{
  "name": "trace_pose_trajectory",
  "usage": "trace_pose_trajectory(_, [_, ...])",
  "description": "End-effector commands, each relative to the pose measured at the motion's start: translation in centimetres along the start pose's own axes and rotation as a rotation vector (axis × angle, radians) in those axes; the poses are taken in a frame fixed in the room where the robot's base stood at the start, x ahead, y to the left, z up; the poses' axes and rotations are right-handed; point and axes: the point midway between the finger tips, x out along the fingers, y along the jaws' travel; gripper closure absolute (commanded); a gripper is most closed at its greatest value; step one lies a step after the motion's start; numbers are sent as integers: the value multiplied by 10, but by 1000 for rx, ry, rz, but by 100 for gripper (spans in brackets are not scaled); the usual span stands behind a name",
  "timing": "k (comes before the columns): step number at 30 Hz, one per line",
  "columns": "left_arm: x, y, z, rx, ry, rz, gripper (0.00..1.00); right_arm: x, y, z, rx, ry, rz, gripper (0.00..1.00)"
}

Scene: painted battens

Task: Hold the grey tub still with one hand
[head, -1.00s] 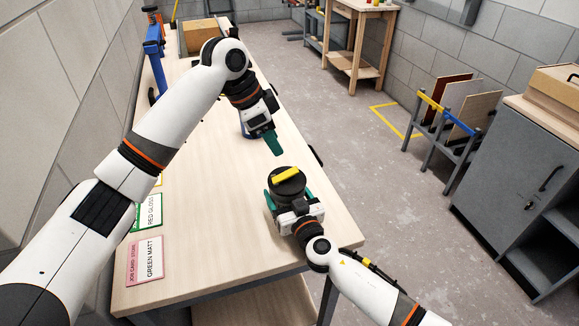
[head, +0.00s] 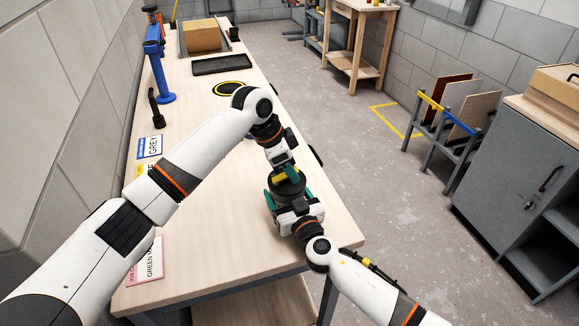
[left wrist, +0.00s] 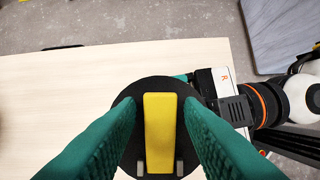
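The grey tub (head: 288,189), dark and round, stands upright near the table's front right edge. Its dark lid (left wrist: 127,118) carries a yellow bar grip (left wrist: 160,122). My right gripper (head: 288,199) has its green fingers on opposite sides of the tub and looks shut on it; part of this contact is hidden. My left gripper (left wrist: 158,125) is open above the lid. In the left wrist view its green fingers stand on either side of the yellow bar with gaps showing. In the head view, my left gripper partly covers the lid and bar.
Job cards, one reading GREEN MATT (head: 151,262), lie along the table's left side. A yellow-ringed black disc (head: 229,89), a dark tray (head: 222,64), a blue stand (head: 157,60) and a cardboard box (head: 202,36) are farther back. The wooden tabletop (head: 215,225) left of the tub is clear.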

Motion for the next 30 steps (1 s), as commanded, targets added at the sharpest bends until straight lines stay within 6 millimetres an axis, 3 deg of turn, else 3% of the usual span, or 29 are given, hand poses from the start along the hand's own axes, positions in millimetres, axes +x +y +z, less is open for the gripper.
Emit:
trace_pose_trajectory(1, [0,0,0,0,0,0,75,0,0,0,1,1,0,58])
trace_pose_trajectory(6, [0,0,0,0,0,0,100,0,0,0,1,1,0,58])
trace_pose_trajectory(23, [4,0,2,1,111,2,100,0,0,-1,1,1,1,58])
trace_pose_trajectory(24, [4,0,2,1,111,2,74,0,0,-1,1,1,1,58])
trace_pose_trajectory(27, [4,0,2,1,111,2,58,0,1,-1,1,1,1,58])
trace_pose_trajectory(30, [5,0,2,1,111,1,58,0,1,-1,1,1,1,58])
